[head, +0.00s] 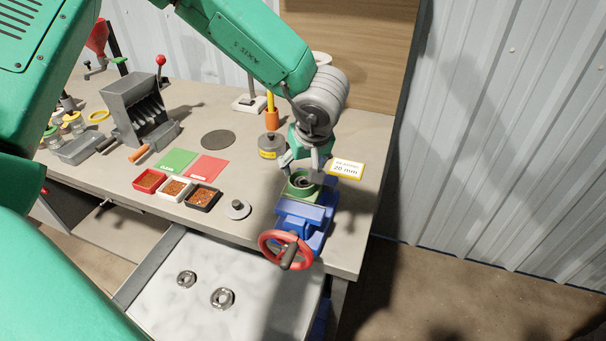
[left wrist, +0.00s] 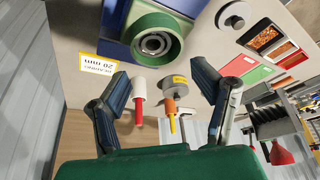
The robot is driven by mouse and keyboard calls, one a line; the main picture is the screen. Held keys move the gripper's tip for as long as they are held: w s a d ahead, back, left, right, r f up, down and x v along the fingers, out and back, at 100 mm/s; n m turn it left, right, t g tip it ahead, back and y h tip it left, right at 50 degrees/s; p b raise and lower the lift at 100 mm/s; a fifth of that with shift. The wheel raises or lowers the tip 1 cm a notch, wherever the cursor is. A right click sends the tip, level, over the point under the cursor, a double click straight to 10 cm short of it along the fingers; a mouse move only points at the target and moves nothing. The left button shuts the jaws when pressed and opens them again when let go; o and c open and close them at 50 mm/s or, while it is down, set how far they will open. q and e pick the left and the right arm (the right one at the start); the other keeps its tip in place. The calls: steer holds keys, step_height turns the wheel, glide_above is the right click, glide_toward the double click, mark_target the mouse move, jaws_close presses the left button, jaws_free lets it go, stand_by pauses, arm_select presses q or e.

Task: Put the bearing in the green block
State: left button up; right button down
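The green block (head: 299,189) sits in the jaws of the blue vise (head: 302,216) at the bench's front right. A grey bearing (left wrist: 154,42) lies inside the block's round bore in the left wrist view; I cannot tell whether it is fully seated. My left gripper (head: 303,170) is just above the block, pointing down. In the left wrist view its two fingers (left wrist: 163,75) are spread wide with nothing between them. Two more bearings, a smaller one (head: 187,279) and a larger one (head: 222,298), lie on the pale tray (head: 170,313). My right gripper is not in view.
The vise's red handwheel (head: 264,240) sticks out over the bench front.

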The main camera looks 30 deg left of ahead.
arm_select(q)
steer(key=v, duration=0.8)
steer(key=shift+d, duration=0.2)
steer(key=shift+a, duration=0.1)
